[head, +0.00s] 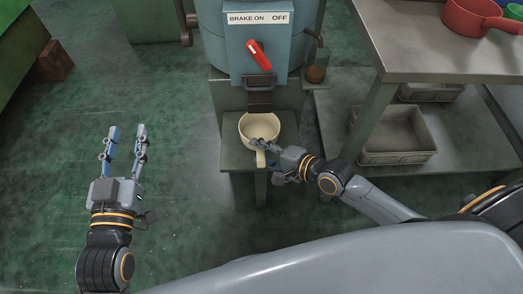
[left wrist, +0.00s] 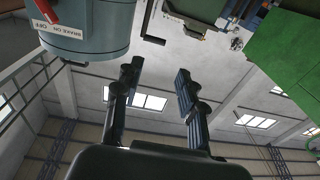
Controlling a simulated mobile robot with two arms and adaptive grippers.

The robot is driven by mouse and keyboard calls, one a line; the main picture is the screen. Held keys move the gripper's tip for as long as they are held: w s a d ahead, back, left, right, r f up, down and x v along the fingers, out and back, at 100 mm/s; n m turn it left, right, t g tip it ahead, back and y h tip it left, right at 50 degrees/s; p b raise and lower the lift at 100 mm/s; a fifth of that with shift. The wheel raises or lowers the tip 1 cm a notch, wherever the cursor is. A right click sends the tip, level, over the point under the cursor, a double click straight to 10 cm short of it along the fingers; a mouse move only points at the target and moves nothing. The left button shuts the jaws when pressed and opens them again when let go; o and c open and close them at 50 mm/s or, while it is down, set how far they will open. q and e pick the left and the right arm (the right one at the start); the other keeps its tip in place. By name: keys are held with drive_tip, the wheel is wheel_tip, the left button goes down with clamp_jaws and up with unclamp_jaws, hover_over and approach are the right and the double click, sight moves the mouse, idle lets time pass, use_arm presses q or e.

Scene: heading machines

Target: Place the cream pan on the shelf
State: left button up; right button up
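The cream pan (head: 259,125) sits upright on a small grey stand below the machine's chute, in the head view. Its handle (head: 260,158) points toward me. My right gripper (head: 264,152) is at the handle, with its fingers by the pan's near rim. The fingers overlap the handle, and I cannot tell whether they are closed on it. My left gripper (head: 127,131) is open and empty over the floor, well left of the pan; its spread fingers also show in the left wrist view (left wrist: 158,80). The grey shelf unit (head: 415,45) stands at right, with a lower shelf (head: 345,110).
A red pan (head: 470,18) and a green container (head: 513,12) are on the shelf unit's top. Grey crates (head: 398,157) are on its lower level. The blue machine (head: 235,50) with a red switch (head: 258,55) stands behind the stand (head: 232,158). The green floor at left is open.

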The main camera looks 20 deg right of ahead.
drive_tip(key=shift+r, duration=0.15)
drive_tip(key=shift+s+d+r, duration=0.1)
drive_tip(key=shift+s+d, duration=0.05)
drive_tip(key=shift+s, duration=0.05)
use_arm(q)
drive_tip(key=s+a+f+g+y+p, duration=0.1)
drive_tip(key=s+a+f+g, duration=0.1)
drive_tip(key=f, duration=0.4)
drive_tip(key=s+a+f+g+y+p, duration=0.2)
drive_tip(key=s+f+g, duration=0.3)
drive_tip(key=f+g, duration=0.2)
drive_tip(key=shift+f+n, duration=0.25)
drive_tip(key=shift+n, duration=0.05)
use_arm(e)
drive_tip(key=s+d+r+n+g+h, duration=0.1)
drive_tip(key=s+d+r+n+h, duration=0.1)
drive_tip(key=n, duration=0.5)
drive_tip(key=s+d+r+n+h, duration=0.2)
drive_tip(key=s+r+n+h, duration=0.2)
drive_tip(key=s+n, duration=0.3)
drive_tip(key=shift+r+n+g, duration=0.4)
drive_tip(key=shift+r+n, duration=0.1)
drive_tip(key=shift+r, duration=0.2)
use_arm(q)
drive_tip(key=shift+d, duration=0.1)
